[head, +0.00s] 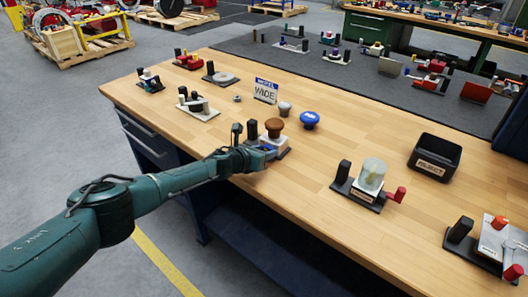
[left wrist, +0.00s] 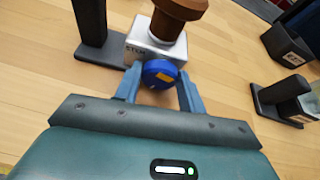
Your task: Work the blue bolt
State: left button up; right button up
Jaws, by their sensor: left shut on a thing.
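The blue bolt (left wrist: 158,73) shows in the left wrist view as a round blue head on the near face of a silver-white block (left wrist: 150,45). The block bears partly readable lettering and a brown knob (left wrist: 180,8) on top. In the head view the brown knob (head: 274,126) stands over the same block near the table's front edge. My left gripper (left wrist: 158,92) is shut on the blue bolt, with one blue-grey finger on each side of it. In the head view my left gripper (head: 264,151) is at the block's near side and largely hides the bolt. My right gripper is not in view.
Black posts (head: 252,130) stand beside the block. A blue knob (head: 309,120), a grey knob (head: 284,108) and a "WIDE" sign (head: 265,91) are behind it. Bare wood lies between.

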pick_arm(q)
jog(key=o, duration=0.7)
jog(key=p+v, duration=0.1)
jog(key=v, duration=1.2)
jog(key=shift+p, duration=0.35)
jog(key=shift+r, duration=0.1)
